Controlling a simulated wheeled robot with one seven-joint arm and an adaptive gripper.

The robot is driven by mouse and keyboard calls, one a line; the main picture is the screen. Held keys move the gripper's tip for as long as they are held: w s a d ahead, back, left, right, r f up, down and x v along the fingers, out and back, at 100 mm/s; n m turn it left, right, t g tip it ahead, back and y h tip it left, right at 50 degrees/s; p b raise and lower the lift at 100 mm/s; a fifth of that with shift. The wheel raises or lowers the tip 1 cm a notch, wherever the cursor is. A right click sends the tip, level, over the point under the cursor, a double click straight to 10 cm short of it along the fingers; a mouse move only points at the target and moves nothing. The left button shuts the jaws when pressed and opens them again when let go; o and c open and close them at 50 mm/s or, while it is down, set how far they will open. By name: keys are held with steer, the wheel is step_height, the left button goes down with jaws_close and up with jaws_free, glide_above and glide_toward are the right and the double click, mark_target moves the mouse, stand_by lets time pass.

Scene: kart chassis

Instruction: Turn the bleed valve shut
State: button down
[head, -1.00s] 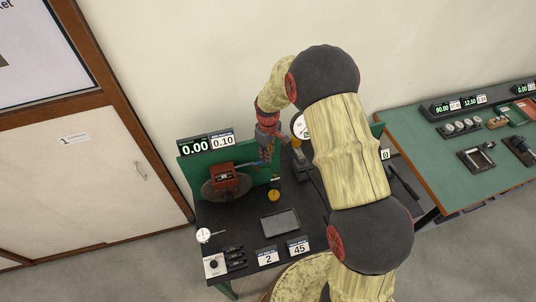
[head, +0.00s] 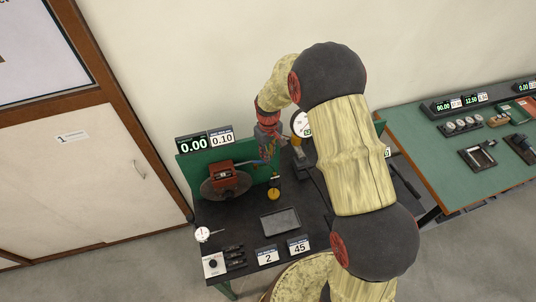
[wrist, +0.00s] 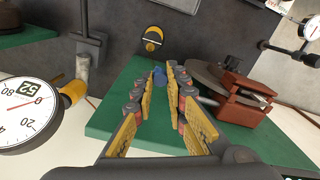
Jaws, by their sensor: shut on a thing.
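A small blue part (wrist: 159,76), which looks like the bleed valve's handle, sits between my fingertips in the wrist view. A thin blue piece also shows beside the red caliper (head: 223,176) in the head view (head: 257,163). My gripper (wrist: 158,80) is shut on the blue part, its two fingers converging on it in front of the green panel (wrist: 130,115). In the head view my gripper (head: 267,158) points down just right of the caliper. The caliper also shows in the wrist view (wrist: 240,100), right of my fingers. The fingers partly hide the valve, so its angle is unclear.
A brake disc (head: 212,190) is in the caliper. A round dial gauge (wrist: 25,112) stands close at the left of the wrist view. A yellow-and-black knob (head: 273,194) and a grey tray (head: 280,220) are on the dark bench. A display (head: 193,145) reads 0.00.

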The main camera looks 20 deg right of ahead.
steer(key=s+a+m+b, duration=0.4)
steer(key=a+m+b, duration=0.1)
steer(key=m, duration=1)
stand_by(0.5)
steer(key=c, duration=1.8)
jaws_free()
steer(key=shift+a, duration=0.1)
steer(key=shift+o, duration=0.2)
step_height(320, 180, up, 12)
